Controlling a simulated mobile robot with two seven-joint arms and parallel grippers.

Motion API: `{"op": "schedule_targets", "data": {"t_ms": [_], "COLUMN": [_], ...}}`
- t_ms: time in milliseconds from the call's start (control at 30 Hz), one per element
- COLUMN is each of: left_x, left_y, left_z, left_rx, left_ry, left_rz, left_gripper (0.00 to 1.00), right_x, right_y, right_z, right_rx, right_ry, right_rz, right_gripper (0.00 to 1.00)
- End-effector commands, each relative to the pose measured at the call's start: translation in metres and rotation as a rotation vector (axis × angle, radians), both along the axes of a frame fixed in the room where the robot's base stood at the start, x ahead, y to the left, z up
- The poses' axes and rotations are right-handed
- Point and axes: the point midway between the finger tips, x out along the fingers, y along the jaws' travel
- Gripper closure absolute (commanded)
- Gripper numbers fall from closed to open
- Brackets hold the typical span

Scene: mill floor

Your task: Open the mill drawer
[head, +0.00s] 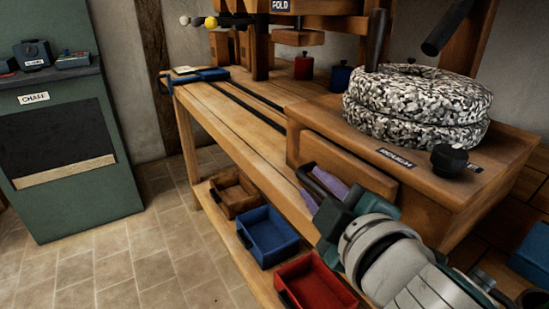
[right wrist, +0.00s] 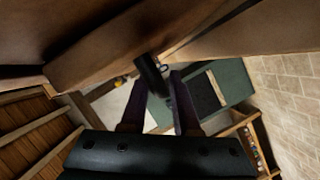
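The mill, a wooden box (head: 500,160) with two speckled round stones (head: 415,105) on top, stands at the right of the bench. Its drawer front (head: 365,165) is a wooden panel in the near side and looks closed; its right wrist view shows a wooden edge (right wrist: 95,60). A dark bar handle (right wrist: 152,75) sticks out from it. My right gripper (head: 320,192) is at the drawer's left end, its purple fingers apart. In the right wrist view the handle lies between or just beyond the fingertips (right wrist: 160,88); contact is not clear. My left gripper is not in view.
Wooden (head: 235,205), blue (head: 283,222) and red (head: 340,285) bins sit on the low shelf under the bench (head: 215,110). A green chaff cabinet (head: 60,210) stands at the left. Tiled floor between is free. A black knob (head: 450,158) sits on the mill's front.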

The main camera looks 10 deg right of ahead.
Motion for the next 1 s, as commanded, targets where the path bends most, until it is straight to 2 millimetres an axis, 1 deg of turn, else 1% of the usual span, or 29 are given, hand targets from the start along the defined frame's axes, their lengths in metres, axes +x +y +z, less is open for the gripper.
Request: {"op": "schedule_targets", "data": {"t_ms": [200,267,467,500,1000], "left_x": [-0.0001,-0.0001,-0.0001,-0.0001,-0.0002], "left_y": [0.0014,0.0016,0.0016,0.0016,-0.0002], "left_z": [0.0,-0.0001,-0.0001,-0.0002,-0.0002], "left_rx": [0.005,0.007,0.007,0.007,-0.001], "left_ry": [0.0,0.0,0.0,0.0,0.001], "left_rz": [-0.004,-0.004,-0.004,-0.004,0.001], "left_gripper": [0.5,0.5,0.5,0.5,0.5], "right_x": [0.0004,0.0003,0.0002,0.0002,0.0001], "right_y": [0.0,0.0,0.0,0.0001,0.0001], "right_z": [-0.0001,0.0,0.0,-0.0001,-0.0002], "right_rx": [0.001,0.001,0.001,0.001,0.0], "right_ry": [0.001,0.0,0.0,0.0,0.0], "right_rz": [-0.001,0.0,0.0,0.0,0.0], "right_gripper": [0.7,0.76,0.98,1.0,1.0]}}
